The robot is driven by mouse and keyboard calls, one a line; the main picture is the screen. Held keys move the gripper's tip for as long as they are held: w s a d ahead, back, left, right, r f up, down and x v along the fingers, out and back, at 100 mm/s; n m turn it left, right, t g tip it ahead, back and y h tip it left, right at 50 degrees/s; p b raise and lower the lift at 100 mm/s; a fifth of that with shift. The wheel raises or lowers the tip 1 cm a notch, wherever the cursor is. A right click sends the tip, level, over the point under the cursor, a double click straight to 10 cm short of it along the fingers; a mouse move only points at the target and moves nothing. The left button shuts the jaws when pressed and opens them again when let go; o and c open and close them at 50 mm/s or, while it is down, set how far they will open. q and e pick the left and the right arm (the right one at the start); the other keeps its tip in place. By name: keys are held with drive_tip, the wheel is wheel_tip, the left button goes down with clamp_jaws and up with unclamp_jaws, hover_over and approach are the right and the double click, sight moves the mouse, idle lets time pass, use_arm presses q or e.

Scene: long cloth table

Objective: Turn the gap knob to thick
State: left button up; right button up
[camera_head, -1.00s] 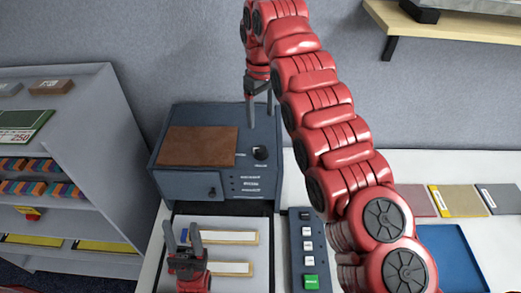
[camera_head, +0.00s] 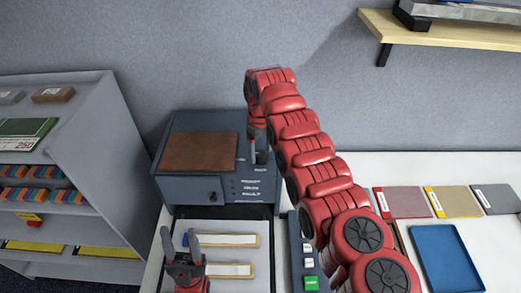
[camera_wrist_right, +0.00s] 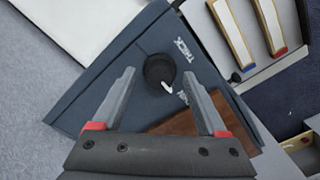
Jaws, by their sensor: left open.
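The gap knob (camera_wrist_right: 159,68) is a round black dial on top of the blue-grey machine (camera_head: 176,187). In the right wrist view its white pointer mark faces the lower right, away from the THICK label and near another label that I cannot fully read. My right gripper (camera_wrist_right: 160,76) is open, its two fingertips on either side of the knob with gaps showing; I cannot tell its height above it. In the head view the right gripper (camera_head: 259,150) points down and hides the knob. My left gripper (camera_head: 180,236) is open and empty above the tray area in front of the machine.
A brown pad (camera_head: 199,151) lies on the machine's top. Two pale strips (camera_head: 222,240) lie in the tray in front. A button panel (camera_head: 309,262) with a green button stands to the right. A grey shelf (camera_head: 92,150) stands at left, and a blue tray (camera_head: 447,258) lies at right.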

clamp_jaws()
drive_tip(key=shift+f, duration=0.1)
